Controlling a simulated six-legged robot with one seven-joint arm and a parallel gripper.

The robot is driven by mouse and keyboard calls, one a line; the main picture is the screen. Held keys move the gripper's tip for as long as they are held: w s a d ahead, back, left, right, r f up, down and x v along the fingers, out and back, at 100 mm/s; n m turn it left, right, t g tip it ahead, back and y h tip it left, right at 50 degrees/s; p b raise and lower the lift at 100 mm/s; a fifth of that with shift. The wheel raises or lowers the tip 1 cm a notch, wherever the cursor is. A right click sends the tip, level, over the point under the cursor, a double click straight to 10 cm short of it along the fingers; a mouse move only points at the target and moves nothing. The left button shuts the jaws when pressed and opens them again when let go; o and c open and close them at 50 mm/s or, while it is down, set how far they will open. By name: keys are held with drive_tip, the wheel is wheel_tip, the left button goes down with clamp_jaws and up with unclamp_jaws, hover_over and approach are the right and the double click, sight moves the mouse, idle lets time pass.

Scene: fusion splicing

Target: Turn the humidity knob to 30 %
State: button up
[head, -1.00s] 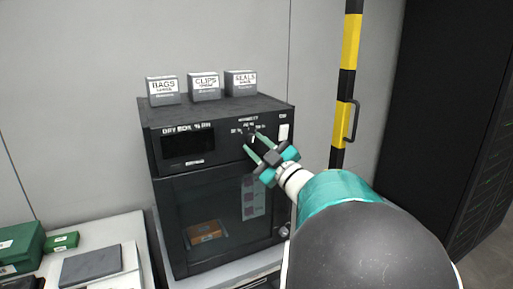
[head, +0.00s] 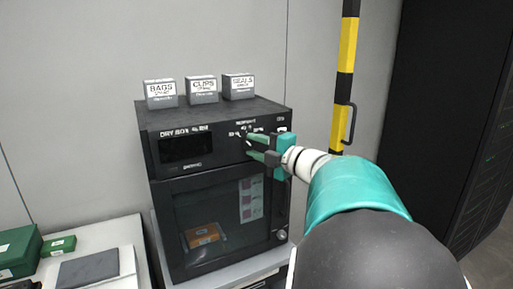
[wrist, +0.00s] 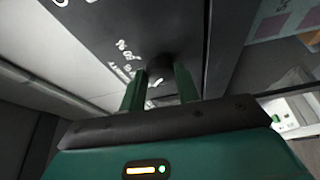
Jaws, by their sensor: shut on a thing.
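The dry box (head: 215,113) is a black cabinet with a dark display (head: 186,149) at the upper left of its front. The humidity knob (wrist: 160,66) is small, round and dark, with white lettering beside it in the wrist view. My gripper (head: 249,147) reaches the panel from the right. Its two green fingers sit on either side of the knob in the wrist view (wrist: 159,84), shut on it. In the head view the fingers largely hide the knob, and the scale marks are too small to read, so its setting cannot be told.
Boxes labelled BAGS (head: 160,95), CLIPS (head: 202,91) and SEALS (head: 238,88) stand on the dry box. A glass door with an orange item (head: 202,236) inside is below the panel. A yellow-black post (head: 345,80) stands to the right.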

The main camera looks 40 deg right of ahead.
drive_tip(key=shift+n, duration=0.4)
drive_tip(key=o, duration=1)
drive_tip(key=s, duration=0.4)
drive_tip(key=s+d, duration=0.1)
drive_tip(key=s, duration=0.8)
drive_tip(key=shift+s+d, duration=0.25)
drive_tip(key=shift+s, duration=0.15)
drive_tip(key=shift+r, duration=0.1)
